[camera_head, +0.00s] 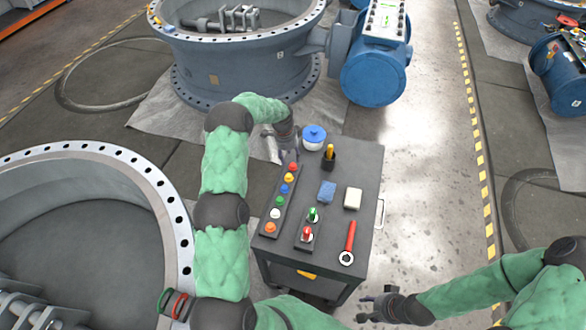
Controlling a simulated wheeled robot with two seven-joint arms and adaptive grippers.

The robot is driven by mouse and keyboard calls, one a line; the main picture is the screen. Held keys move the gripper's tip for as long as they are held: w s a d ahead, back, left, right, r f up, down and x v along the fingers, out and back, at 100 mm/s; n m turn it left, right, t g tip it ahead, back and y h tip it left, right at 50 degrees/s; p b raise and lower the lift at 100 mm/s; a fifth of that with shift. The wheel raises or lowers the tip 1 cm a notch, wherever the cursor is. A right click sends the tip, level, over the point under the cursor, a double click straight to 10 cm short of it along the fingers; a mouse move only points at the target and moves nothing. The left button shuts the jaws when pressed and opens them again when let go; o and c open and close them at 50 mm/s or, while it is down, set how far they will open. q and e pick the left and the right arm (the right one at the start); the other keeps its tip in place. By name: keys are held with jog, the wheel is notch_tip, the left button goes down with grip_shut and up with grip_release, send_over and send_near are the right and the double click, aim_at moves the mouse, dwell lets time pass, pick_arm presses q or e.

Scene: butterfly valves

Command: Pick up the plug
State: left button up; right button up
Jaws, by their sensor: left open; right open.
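My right gripper (372,304) is open and empty, in front of the cart's near right corner.
On the cart (367,165) are a blue-lidded jar (314,138), a yellow-handled item in a black holder (329,158), a blue sponge (327,191), a white block (353,198), a small stand with green and red pieces (305,241) and a red wrench (351,236). Large valves surround the cart.

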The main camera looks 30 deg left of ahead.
aim_at(293, 165)
pick_arm(q)
jog(key=f, duration=0.1)
jog(key=f+b, duration=0.1)
jog(key=f, duration=0.1)
jog(key=d+f, duration=0.1)
jog(key=f, duration=0.1)
jog(key=shift+w+b, duration=0.3)
jog(key=c, duration=0.9)
